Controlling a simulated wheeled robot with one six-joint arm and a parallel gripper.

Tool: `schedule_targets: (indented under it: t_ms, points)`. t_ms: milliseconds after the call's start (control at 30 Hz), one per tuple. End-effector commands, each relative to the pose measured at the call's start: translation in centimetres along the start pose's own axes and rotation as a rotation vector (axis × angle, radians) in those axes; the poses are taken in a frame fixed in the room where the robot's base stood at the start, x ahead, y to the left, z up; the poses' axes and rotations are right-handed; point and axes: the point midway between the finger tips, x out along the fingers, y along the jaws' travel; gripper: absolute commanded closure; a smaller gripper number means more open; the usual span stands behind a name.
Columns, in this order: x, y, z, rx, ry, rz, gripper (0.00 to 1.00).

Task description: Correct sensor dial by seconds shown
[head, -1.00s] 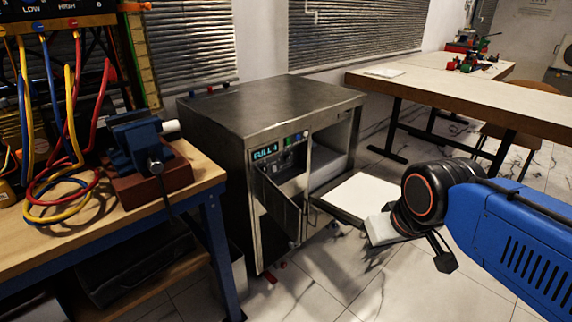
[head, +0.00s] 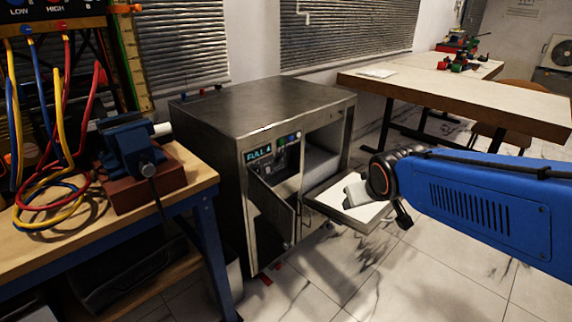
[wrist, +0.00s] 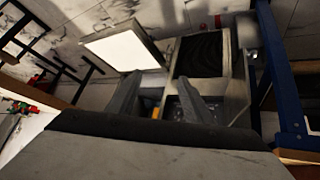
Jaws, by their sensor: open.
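A grey metal cabinet (head: 262,108) stands in the middle of the head view. Its front has a lit cyan display (head: 258,154) with text too small to read surely, and small blue and green controls (head: 290,137) beside it. A dark door (head: 270,208) hangs open below the display, and a white-faced flap (head: 345,210) is folded out at the right. No sensor dial can be made out clearly. My gripper (head: 354,188) is over the flap, apart from the display. In the wrist view my gripper (wrist: 158,92) is open and empty, with a dim control panel (wrist: 183,108) beyond its fingers.
A workbench (head: 100,228) with a blue vise (head: 128,145) and looped cables stands close on the left. A long table (head: 460,95) is behind at the right. Tiled floor (head: 420,262) is clear in front. The open door and flap jut out from the cabinet.

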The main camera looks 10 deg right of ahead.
Motion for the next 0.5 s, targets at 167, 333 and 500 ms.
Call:
schedule_targets:
  t_ms: [167, 333, 500]
  points:
    - [4.5, 1.4, -4.5, -0.042, 0.109, 0.028, 0.54]
    - [8.5, 2.1, -8.2, -0.091, 0.221, 0.026, 0.54]
    - [12.4, 2.2, -11.3, -0.137, 0.329, -0.004, 0.54]
